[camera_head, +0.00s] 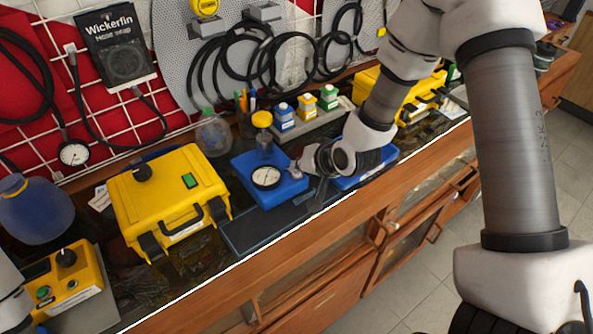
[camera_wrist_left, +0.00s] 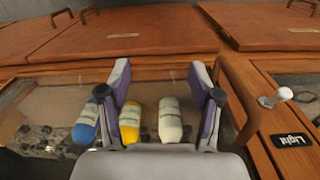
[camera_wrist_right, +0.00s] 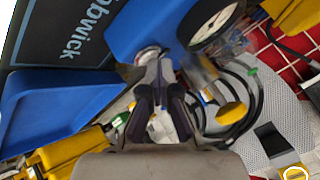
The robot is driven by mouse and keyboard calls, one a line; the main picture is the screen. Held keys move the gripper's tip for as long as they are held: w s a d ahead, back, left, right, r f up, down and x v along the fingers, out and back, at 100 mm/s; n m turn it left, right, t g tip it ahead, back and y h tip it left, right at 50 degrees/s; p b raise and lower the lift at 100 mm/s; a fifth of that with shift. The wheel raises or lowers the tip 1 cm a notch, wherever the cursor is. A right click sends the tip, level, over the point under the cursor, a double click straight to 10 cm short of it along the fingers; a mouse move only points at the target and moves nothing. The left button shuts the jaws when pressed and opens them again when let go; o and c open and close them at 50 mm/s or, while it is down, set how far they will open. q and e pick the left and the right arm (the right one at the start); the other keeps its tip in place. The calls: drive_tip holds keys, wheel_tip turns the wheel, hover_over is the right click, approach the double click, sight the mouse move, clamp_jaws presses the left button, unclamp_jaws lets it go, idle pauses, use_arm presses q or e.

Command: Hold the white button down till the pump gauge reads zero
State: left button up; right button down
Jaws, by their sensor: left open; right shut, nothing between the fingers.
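The blue pump block (camera_head: 244,165) sits on the bench, with a round white-faced gauge (camera_head: 266,177) on it. The gauge also shows partly in the right wrist view (camera_wrist_right: 212,20); its reading is too small to tell. My right gripper (camera_head: 297,167) is shut and empty at the right side of the blue block. In the right wrist view its fingertips are at a small pale round button (camera_wrist_right: 147,52) on the block, largely covered by them. I cannot tell how far it is pressed. My left gripper (camera_wrist_left: 160,75) is open and empty, facing the cabinet front.
A yellow case (camera_head: 165,195) stands left of the pump, a yellow control box (camera_head: 72,284) at the lower left. A dark mat (camera_head: 250,232) lies in front of the pump. Small bottles (camera_head: 306,106) stand behind. The left wrist view shows a white light knob (camera_wrist_left: 275,97).

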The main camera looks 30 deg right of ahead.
sight(299, 174)
drive_tip(key=shift+r+p, duration=0.75)
drive_tip(key=shift+r, duration=0.1)
wheel_tip(299, 174, up, 5)
drive_tip(key=p, duration=0.4)
drive_tip(key=shift+r, duration=0.1)
